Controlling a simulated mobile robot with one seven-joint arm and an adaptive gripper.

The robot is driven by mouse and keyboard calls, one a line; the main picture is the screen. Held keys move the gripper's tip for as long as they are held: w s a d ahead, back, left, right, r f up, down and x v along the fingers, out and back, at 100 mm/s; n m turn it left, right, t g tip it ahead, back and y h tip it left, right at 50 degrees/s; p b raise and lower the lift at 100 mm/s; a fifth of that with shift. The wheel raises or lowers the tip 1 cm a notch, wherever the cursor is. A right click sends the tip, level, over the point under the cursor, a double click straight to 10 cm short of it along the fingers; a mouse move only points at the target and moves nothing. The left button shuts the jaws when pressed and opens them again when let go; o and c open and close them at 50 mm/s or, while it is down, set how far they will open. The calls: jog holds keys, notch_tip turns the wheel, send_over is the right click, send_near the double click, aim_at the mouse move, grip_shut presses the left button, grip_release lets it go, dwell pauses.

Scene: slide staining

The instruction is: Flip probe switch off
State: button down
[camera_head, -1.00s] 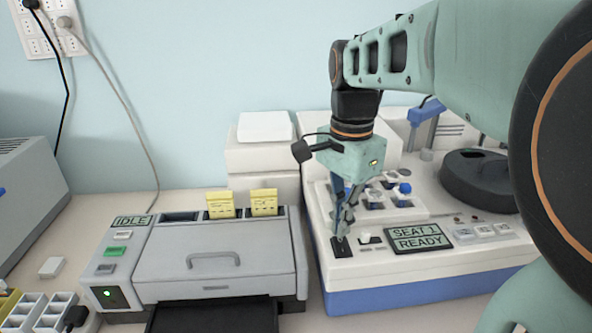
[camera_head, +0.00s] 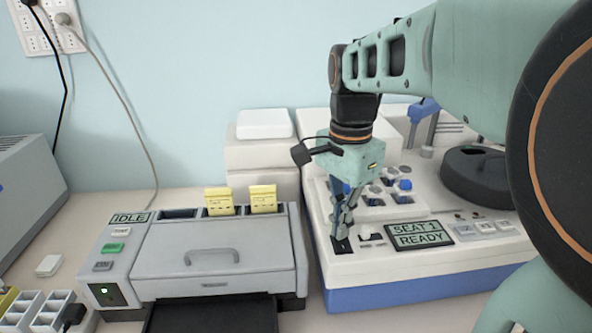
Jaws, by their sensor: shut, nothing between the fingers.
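The probe instrument (camera_head: 430,270) is a white and blue unit at the right, with a display (camera_head: 420,236) reading "SEAT 1 READY". A small black switch (camera_head: 341,247) sits on its front panel, left of the display. My gripper (camera_head: 343,234) points down with its fingers shut and empty. Its fingertips are at the black switch and partly cover it. I cannot tell whether they touch it or which way the switch is tipped.
A grey machine (camera_head: 205,262) with an "IDLE" display (camera_head: 130,218) and yellow-labelled slots stands close on the left. A round black lid (camera_head: 480,178) and blue-topped parts (camera_head: 404,185) rise from the instrument. White racks (camera_head: 40,315) lie at lower left.

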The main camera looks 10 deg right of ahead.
notch_tip(320, 180, up, 7)
jog(key=p, duration=0.6)
jog(key=shift+f, duration=0.1)
dwell(0.3)
